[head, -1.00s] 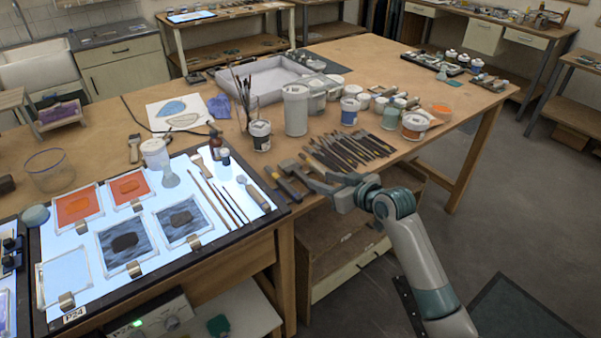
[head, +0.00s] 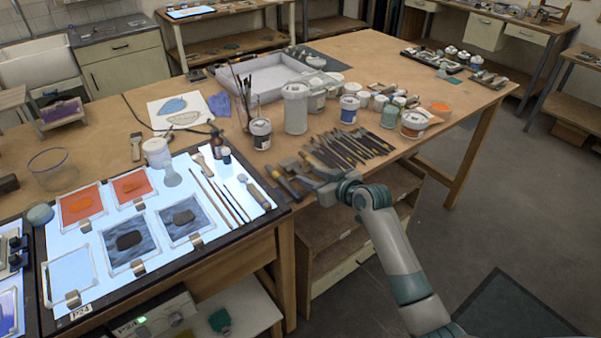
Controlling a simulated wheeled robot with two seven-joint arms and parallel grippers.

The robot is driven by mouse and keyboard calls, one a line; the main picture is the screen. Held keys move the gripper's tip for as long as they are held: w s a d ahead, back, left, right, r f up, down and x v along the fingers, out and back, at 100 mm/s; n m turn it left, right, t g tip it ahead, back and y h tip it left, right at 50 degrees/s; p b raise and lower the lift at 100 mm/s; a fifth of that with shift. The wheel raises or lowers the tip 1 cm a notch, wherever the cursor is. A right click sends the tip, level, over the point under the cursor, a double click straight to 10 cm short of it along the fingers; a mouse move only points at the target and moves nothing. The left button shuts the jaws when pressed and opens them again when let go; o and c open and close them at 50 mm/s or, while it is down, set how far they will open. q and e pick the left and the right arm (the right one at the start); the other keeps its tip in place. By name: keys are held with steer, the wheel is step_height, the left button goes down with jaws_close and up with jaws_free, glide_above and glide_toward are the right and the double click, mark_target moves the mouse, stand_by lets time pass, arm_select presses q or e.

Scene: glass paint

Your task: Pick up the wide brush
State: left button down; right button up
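My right gripper (head: 298,174) is low over the front edge of the wooden table, pointing left. Its two grey fingers look apart. A row of brushes and tools (head: 350,148) lies just beyond it. Dark-handled tools (head: 283,184) lie by its fingertips; contact cannot be told. A flat, wide-headed brush (head: 136,148) lies farther left on the table, apart from the gripper. Another brush (head: 203,161) lies on the lit panel. I cannot tell which one is the wide brush of the task. My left gripper is not in view.
White jars (head: 295,108) and paint pots (head: 414,124) stand behind and right of the brushes. A jar of upright brushes (head: 246,104) stands behind. The light panel (head: 110,220) with glass pieces fills the left front. Bare table (head: 400,60) is free at the back right.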

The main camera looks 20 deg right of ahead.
mark_target(303, 174)
steer(key=shift+p+x, duration=0.55)
steer(key=shift+x, duration=1.15)
steer(key=shift+s+a, duration=0.1)
jaws_close()
